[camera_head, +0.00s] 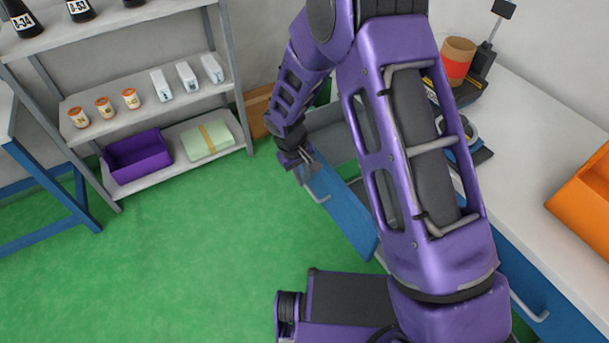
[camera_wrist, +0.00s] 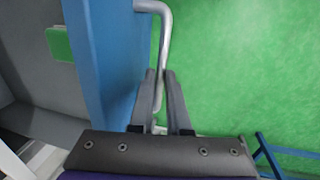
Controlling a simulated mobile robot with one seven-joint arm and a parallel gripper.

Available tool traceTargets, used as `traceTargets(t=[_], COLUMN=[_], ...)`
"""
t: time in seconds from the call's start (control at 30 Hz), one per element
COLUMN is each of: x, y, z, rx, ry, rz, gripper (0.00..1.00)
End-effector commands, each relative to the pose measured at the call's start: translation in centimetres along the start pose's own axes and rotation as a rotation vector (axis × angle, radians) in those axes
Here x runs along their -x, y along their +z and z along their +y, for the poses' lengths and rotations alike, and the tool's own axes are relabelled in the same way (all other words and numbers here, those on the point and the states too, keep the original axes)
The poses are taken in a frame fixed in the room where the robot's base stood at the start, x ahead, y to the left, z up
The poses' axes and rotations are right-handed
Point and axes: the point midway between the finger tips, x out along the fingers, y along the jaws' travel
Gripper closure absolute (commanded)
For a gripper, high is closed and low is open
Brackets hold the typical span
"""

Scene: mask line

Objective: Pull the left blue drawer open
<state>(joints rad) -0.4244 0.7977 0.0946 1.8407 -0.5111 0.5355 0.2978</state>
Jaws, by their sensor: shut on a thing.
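The left blue drawer (camera_head: 347,218) stands pulled out from under the white worktop, and part of its grey inside shows behind the blue front. In the wrist view the blue front (camera_wrist: 105,60) runs down the left of centre, with the grey interior behind it. Its pale bar handle (camera_head: 317,189) also shows in the wrist view (camera_wrist: 165,38). My gripper (camera_head: 305,160) is at the handle, and in the wrist view its fingers (camera_wrist: 160,76) are shut around the bar. My arm hides part of the drawer and worktop.
A green item (camera_wrist: 60,44) shows inside the drawer. A second blue drawer (camera_head: 550,300) is at the lower right. A grey shelf (camera_head: 190,105) with a purple bin (camera_head: 137,158) stands at the left. The green floor (camera_head: 190,250) before the drawer is clear.

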Motion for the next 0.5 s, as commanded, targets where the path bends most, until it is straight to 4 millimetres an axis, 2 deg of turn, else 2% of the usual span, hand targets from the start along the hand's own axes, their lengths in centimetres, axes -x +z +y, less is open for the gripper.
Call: traceTargets(t=[0.07,0.1,0.23,0.27,0.5], x=[0.04,0.04,0.04,0.03,0.03], y=[-0.03,-0.04,-0.04,-0.04,-0.03], z=[0.03,0.03,0.04,0.04,0.04], rx=[0.000,0.000,0.000,0.000,0.000], ry=[0.000,0.000,0.000,0.000,0.000], rz=[0.000,0.000,0.000,0.000,0.000], gripper=[1.00,0.82,0.58,0.55,0.55])
